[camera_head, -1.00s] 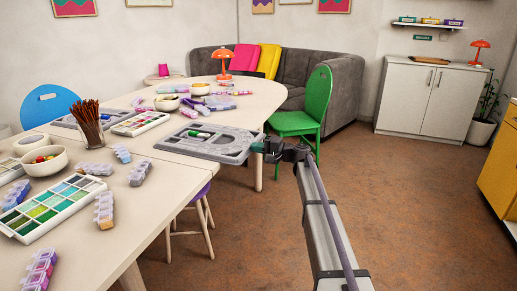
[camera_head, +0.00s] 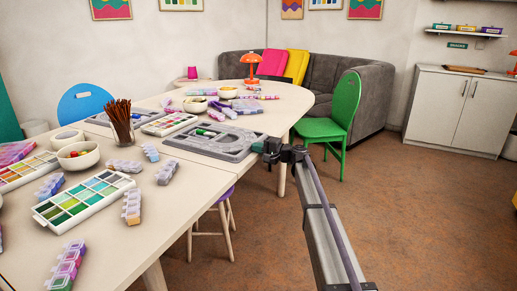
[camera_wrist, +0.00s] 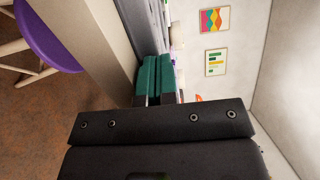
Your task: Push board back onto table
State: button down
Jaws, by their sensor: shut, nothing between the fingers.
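The grey board (camera_head: 181,141) lies on the table's right-hand side, with cut-out channels and a few small green and pale pieces in it. Its right end reaches the table edge; whether part still overhangs is hard to tell. My gripper (camera_head: 257,148) is beside that right end, off the table's side, with its teal fingertips at or very near the board's edge. In the wrist view the teal fingers (camera_wrist: 155,75) lie together, shut, with nothing between them. They point at a grey edge, and contact is not clear.
The pale table (camera_head: 165,222) holds paint palettes (camera_head: 85,201), a cup of pencils (camera_head: 121,125), bowls (camera_head: 78,155) and bead boxes around the board. A purple stool (camera_head: 222,197) stands below the table edge. A green chair (camera_head: 342,112) is behind my arm. Open floor lies to the right.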

jog(key=v, duration=1.4)
jog(key=s+a+f+n+g+h, duration=0.1)
jog(key=s+f+n+g+h, duration=0.2)
jog(key=s+f, duration=0.5)
jog(key=s+a+f+n+g+h, duration=0.1)
jog(key=s+a+f+g+h, duration=0.25)
jog(key=s, duration=0.85)
jog(key=s+d+f+n+g+h, duration=0.1)
jog(key=s+d+f+h, duration=0.2)
jog(key=s, duration=0.9)
jog(key=s+f+n+g+h, duration=0.1)
jog(key=s+f+g+h, duration=0.15)
jog(key=s+h, duration=0.6)
notch_tip(320, 180, up, 34)
jog(key=s+a+y+p, duration=0.1)
jog(key=s+y+p, duration=0.1)
jog(key=p, duration=3.2)
jog(key=shift+s+t+y, duration=0.2)
jog(key=shift+t+y, duration=0.1)
jog(key=shift+t, duration=0.1)
